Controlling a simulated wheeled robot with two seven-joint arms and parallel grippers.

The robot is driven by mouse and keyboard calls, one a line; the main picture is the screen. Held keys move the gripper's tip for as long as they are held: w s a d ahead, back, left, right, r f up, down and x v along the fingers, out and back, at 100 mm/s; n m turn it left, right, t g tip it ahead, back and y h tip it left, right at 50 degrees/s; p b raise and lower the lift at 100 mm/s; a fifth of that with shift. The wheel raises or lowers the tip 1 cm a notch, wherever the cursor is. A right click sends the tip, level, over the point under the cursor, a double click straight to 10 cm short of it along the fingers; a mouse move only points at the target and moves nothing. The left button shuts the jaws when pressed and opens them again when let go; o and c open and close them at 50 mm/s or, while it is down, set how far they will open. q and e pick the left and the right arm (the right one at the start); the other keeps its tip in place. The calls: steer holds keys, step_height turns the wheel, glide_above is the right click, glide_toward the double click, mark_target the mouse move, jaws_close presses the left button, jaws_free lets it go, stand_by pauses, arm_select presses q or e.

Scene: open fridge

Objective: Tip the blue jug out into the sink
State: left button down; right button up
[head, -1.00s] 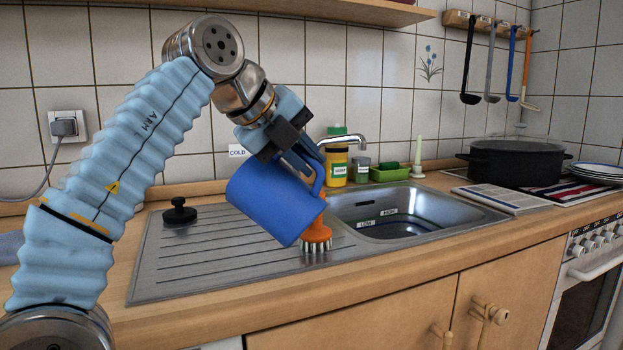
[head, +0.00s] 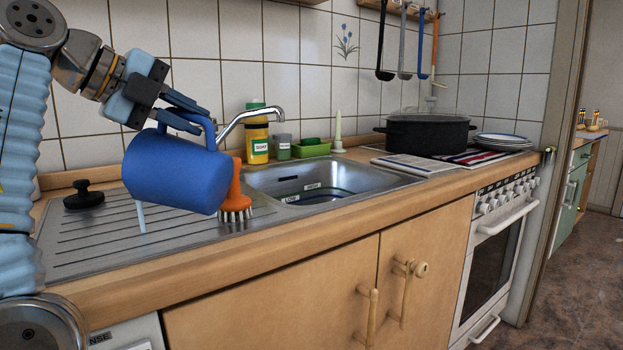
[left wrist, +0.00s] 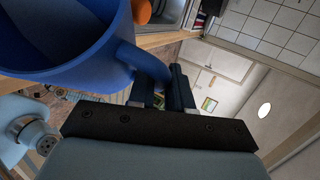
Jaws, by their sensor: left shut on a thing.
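The blue jug (head: 175,172) is held on its side above the ribbed drainboard, left of the sink basin (head: 372,178). Its handle is uppermost. My left gripper (head: 200,122) is shut on the handle. The left wrist view shows the jug (left wrist: 75,55) at upper left with part of its rim and inside, and the gripper's fingers at the handle. A narrow pale blue strip (head: 141,217) shows below the jug's left part; I cannot tell if it is liquid. The tap (head: 250,114) reaches over the basin. My right gripper is not in view.
An orange brush (head: 236,192) stands bristles down just right of the jug. A black plug (head: 84,196) sits on the drainboard. A yellow soap bottle (head: 257,140), a grey-green pot (head: 282,147) and a green tray (head: 312,149) stand behind the basin. A dark pot (head: 428,134) is further right.

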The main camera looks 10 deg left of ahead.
mark_target(169, 107)
arm_select(q)
steer(key=shift+s+a, duration=0.1)
steer(key=shift+a, duration=0.25)
steer(key=shift+s+a+r+n+t+h+p, duration=0.1)
steer(key=shift+a+r+n+t+h+p, duration=0.1)
steer(key=shift+a+r+n+h, duration=0.3)
steer(key=shift+s+a+r+n+t+h+p, duration=0.1)
steer(key=shift+a+r+n+t+h+p, duration=0.2)
steer(key=shift+a+h, duration=0.45)
steer(key=shift+a+r, duration=0.1)
steer(key=shift+a, duration=0.15)
